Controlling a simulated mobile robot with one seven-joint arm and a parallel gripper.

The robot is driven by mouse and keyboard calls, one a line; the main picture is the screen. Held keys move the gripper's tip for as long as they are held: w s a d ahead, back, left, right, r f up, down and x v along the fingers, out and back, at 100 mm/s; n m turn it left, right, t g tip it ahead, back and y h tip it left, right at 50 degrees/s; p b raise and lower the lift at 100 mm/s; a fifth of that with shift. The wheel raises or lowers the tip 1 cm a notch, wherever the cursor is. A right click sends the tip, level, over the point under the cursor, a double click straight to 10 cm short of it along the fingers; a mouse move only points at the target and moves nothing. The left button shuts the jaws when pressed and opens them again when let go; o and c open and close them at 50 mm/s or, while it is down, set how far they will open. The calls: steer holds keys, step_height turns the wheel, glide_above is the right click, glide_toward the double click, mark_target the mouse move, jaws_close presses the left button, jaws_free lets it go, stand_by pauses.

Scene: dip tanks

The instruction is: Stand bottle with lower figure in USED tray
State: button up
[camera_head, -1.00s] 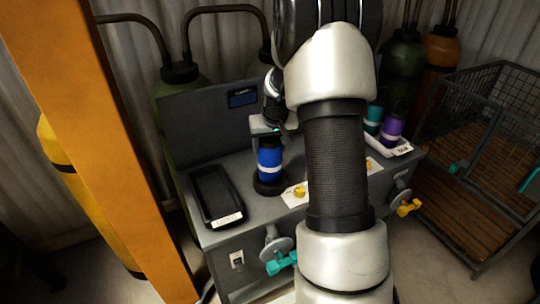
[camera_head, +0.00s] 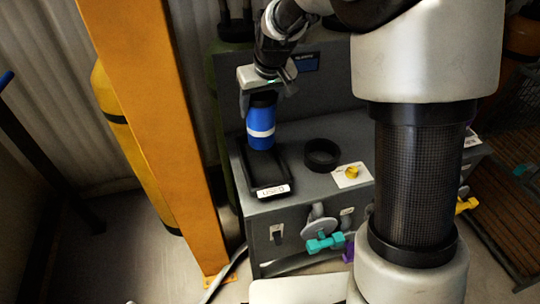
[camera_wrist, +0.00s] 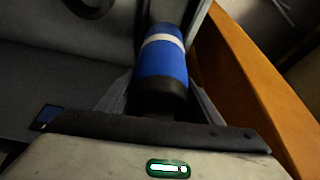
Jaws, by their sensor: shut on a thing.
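A blue bottle (camera_head: 261,124) with a white band and a black cap is held upright by my gripper (camera_head: 262,92). In the head view it is over the back part of the black USED tray (camera_head: 283,187); I cannot tell whether its base touches the tray floor. In the wrist view the bottle (camera_wrist: 161,62) sits between the fingers of my gripper (camera_wrist: 160,100), gripped at its dark cap end. The tray's front label reads USED. No figure on the bottle is readable.
An empty black ring holder (camera_head: 322,155) stands right of the tray, beside a white card with a yellow knob (camera_head: 352,172). A teal valve handle (camera_head: 325,243) sticks out of the bench front. An orange post (camera_head: 150,140) rises close on the left.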

mark_target(261, 133)
step_height(261, 133, down, 9)
steer(key=shift+a+f+b, duration=0.1)
steer(key=shift+f+b, duration=0.1)
steer(key=shift+b, duration=0.25)
steer(key=shift+f, duration=0.2)
steer(key=o, duration=1.5)
